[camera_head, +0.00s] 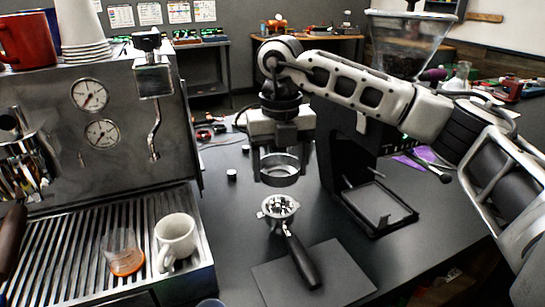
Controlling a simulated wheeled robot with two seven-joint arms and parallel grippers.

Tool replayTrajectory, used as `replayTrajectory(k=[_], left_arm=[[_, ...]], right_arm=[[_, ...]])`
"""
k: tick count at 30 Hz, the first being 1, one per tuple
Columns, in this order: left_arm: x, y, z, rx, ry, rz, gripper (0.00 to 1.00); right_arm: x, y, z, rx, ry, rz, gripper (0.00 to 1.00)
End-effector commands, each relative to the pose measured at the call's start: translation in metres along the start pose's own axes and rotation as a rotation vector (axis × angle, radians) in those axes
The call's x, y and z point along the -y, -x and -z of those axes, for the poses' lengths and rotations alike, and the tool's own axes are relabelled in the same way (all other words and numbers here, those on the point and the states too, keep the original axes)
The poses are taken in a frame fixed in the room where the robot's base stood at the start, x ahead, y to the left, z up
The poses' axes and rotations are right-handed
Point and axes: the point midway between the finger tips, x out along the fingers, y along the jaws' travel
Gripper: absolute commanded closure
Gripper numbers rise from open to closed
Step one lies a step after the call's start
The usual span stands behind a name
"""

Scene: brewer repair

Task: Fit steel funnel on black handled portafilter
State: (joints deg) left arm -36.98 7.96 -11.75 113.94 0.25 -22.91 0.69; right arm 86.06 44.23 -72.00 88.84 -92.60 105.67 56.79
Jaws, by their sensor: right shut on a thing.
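The black handled portafilter (301,255) lies on the dark table, its metal basket at the far end and its handle pointing toward me over a dark mat. The steel funnel (280,176) is a short metal ring. My right gripper (281,156) points down and is shut on the funnel, holding it above and slightly beyond the portafilter basket (280,207). The two are apart, with a small gap in the picture. My left gripper is not in view.
An espresso machine (60,140) with a drip tray (60,262) stands at the left, holding a white mug (176,240) and a small glass (122,252). A grinder (345,150) stands close behind my right gripper. A flat dark mat (345,275) lies in front.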

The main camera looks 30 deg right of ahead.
Motion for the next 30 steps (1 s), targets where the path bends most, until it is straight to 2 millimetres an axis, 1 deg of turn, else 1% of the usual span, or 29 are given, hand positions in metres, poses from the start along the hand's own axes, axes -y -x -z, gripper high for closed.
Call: replayTrajectory(k=[1, 7, 18, 23, 30], left_arm=[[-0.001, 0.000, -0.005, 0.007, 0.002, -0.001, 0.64], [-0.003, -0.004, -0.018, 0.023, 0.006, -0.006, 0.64], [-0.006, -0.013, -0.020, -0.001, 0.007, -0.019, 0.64], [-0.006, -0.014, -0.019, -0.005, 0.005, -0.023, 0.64], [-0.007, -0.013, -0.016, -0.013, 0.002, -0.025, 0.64]], right_arm=[[0.000, -0.003, 0.000, 0.000, 0.001, 0.000, 0.54], [0.000, -0.018, 0.000, -0.001, 0.001, 0.001, 0.54], [0.000, -0.053, -0.001, 0.000, 0.002, 0.001, 0.54], [0.000, -0.061, -0.001, 0.001, 0.002, 0.001, 0.54], [0.000, -0.061, -0.001, 0.001, 0.002, 0.001, 0.54]])
